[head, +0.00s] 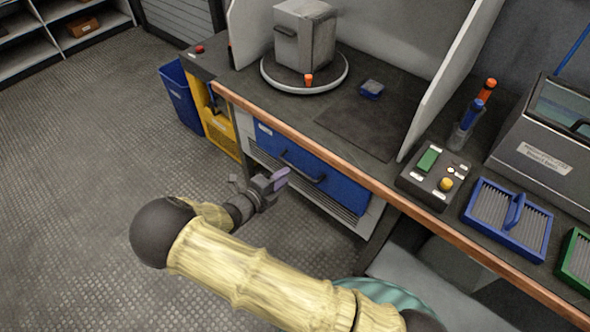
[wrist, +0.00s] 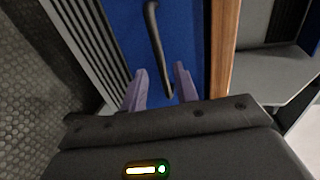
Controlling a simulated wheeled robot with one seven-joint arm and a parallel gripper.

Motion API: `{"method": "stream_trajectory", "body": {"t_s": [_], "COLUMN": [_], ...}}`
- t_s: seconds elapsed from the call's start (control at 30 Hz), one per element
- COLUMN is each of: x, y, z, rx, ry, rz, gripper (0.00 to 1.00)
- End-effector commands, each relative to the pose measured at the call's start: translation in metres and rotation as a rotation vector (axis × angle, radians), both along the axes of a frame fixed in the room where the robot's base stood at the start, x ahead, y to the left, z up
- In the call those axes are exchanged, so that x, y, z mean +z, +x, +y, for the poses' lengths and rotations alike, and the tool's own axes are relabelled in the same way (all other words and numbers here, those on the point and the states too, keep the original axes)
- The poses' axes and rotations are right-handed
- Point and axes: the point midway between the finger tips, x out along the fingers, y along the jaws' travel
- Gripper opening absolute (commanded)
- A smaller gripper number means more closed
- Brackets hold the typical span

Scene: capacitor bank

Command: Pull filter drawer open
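The filter drawer (head: 335,186) is a blue front under the bench top, with a black bar handle (head: 302,167). It looks shut, flush under the wooden bench edge. In the wrist view the blue front (wrist: 185,40) fills the upper middle and the black handle (wrist: 155,40) runs down towards the fingers. My gripper (head: 280,178) is in front of the drawer, near the handle. In the wrist view its two purple fingers (wrist: 160,88) are apart, with the handle's near end seen between and beyond them. I cannot tell whether they touch it.
The bench's wooden edge (head: 385,191) runs just above the drawer. A blue bin (head: 181,95) and a yellow bin (head: 218,125) stand to the left. A blue filter (head: 508,222) and a button panel (head: 434,172) lie on the bench. The floor (head: 80,190) at left is clear.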

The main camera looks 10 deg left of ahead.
Motion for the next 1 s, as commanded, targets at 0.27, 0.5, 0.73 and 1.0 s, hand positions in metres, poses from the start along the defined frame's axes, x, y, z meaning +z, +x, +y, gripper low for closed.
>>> {"method": "stream_trajectory", "body": {"t_s": [0.27, 0.5, 0.73, 1.0], "x": [-0.011, -0.013, -0.013, -0.013], "y": [0.039, 0.053, 0.053, 0.052], "z": [-0.027, -0.035, -0.035, -0.035], "rx": [-0.001, 0.001, 0.001, 0.001], "ry": [-0.001, 0.001, 0.0, 0.0], "rz": [-0.001, 0.001, 0.0, 0.0], "gripper": [0.3, 0.3, 0.3, 0.0]}}
